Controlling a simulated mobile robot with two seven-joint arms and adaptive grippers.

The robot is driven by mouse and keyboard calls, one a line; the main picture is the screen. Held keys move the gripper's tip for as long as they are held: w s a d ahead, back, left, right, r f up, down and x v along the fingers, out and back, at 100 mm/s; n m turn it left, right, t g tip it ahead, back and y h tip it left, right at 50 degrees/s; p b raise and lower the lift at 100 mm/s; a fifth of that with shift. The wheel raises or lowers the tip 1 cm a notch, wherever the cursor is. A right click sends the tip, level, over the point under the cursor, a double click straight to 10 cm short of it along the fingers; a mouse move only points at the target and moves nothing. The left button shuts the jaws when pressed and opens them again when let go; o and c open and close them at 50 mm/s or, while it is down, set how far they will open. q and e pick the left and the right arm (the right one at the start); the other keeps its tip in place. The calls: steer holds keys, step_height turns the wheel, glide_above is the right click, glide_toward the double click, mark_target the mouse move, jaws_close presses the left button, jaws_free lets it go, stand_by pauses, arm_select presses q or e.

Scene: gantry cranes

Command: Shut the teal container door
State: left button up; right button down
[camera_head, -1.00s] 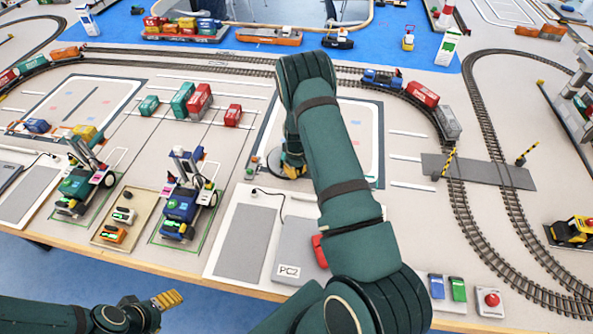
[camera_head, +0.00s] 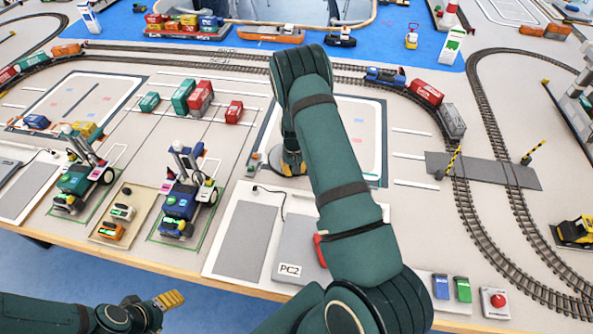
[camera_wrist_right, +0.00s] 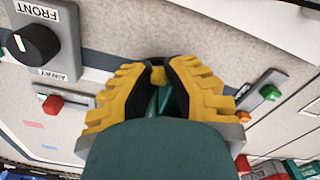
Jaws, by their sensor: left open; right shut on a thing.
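A teal container (camera_head: 183,97) stands beside a red one on the lined yard left of centre in the head view. A smaller teal container (camera_head: 149,102) stands to its left. I cannot make out a door on either. My right gripper (camera_head: 290,162) is mostly hidden by my right arm, to the right of and nearer than these containers. In the right wrist view its yellow fingers (camera_wrist_right: 158,80) are shut on a small yellow piece, mostly hidden between them. My left gripper (camera_head: 172,299) is open and empty, low in front of the table's edge.
A grey panel labelled PC2 (camera_head: 300,250) lies near the front edge. In the right wrist view, a black knob (camera_wrist_right: 35,45) and a red button (camera_wrist_right: 53,104) are left of the fingers.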

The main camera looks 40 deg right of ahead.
steer(key=m, duration=0.1)
steer(key=m+b, duration=0.1)
steer(key=m, duration=0.1)
steer(key=w+a+m, duration=0.1)
steer(key=m, duration=0.1)
steer(key=shift+w, duration=0.1)
steer(key=shift+w+a+m+b, duration=0.15)
steer(key=shift+w+m+b, duration=0.05)
steer(key=shift+m, duration=0.8)
steer(key=shift+w+a+m+b, duration=0.1)
steer(key=shift+w+m+b, duration=0.1)
steer(key=shift+m, duration=0.8)
steer(key=c, duration=0.9)
jaws_free()
steer(key=shift+w+r, duration=0.1)
steer(key=shift+r, duration=0.25)
step_height(320, 180, up, 11)
steer(key=shift+r, duration=0.15)
